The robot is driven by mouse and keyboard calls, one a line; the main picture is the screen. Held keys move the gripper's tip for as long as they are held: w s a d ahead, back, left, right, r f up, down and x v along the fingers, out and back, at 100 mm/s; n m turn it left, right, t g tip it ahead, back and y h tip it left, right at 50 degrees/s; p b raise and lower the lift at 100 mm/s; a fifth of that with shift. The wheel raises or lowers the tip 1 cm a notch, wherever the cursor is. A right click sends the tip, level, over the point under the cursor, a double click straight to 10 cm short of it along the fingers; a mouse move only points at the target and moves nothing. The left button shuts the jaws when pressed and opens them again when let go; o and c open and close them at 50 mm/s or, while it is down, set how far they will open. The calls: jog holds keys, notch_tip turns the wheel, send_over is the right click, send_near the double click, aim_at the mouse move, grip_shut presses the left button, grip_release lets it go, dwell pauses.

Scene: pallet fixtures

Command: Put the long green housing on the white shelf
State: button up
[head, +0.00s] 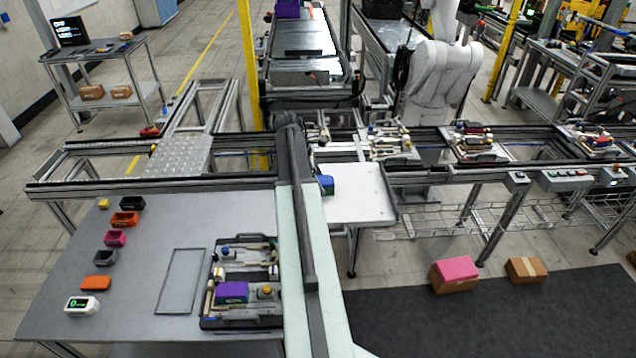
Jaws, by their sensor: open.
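The white shelf (365,205) stands just right of my arm, in front of the conveyor rails. A small blue block (327,184) with a greenish edge sits at its left back corner, close beside my arm. I cannot tell whether it belongs to a housing. I see no clear long green housing; part of the scene is hidden behind my arm. My gripper cannot be made out. A black tray (243,323) on the grey table, left of my arm, holds a purple housing (232,291) and several small parts.
The grey table (150,235) carries several small bins at its left, a white display device (82,306) and an empty marked rectangle (181,281). Conveyor rails with loaded pallets (480,140) run behind. A pink-topped box (455,274) and a brown box (526,270) are at the right.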

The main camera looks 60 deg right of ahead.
jog(key=p+v, duration=0.7)
jog(key=v, duration=0.1)
jog(key=shift+s+d, duration=0.1)
jog(key=shift+s, duration=0.05)
jog(key=shift+f, duration=0.1)
jog(key=w+a+m+t, duration=0.1)
jog(key=w+a, duration=0.3)
jog(key=a, duration=0.5)
jog(key=w+a+f+m+t, duration=0.1)
jog(key=w+a, duration=0.4)
jog(key=a, duration=0.5)
jog(key=w+a+m+t, duration=0.1)
jog(key=w+a, duration=0.3)
jog(key=a, duration=0.5)
jog(key=a+m+y, duration=0.2)
jog(key=a+m, duration=0.2)
jog(key=a, duration=2.5)
jog(key=shift+s+a+f+t+y, duration=0.15)
jog(key=shift+s+f+t+y, duration=0.05)
jog(key=shift+f+t+y, duration=0.2)
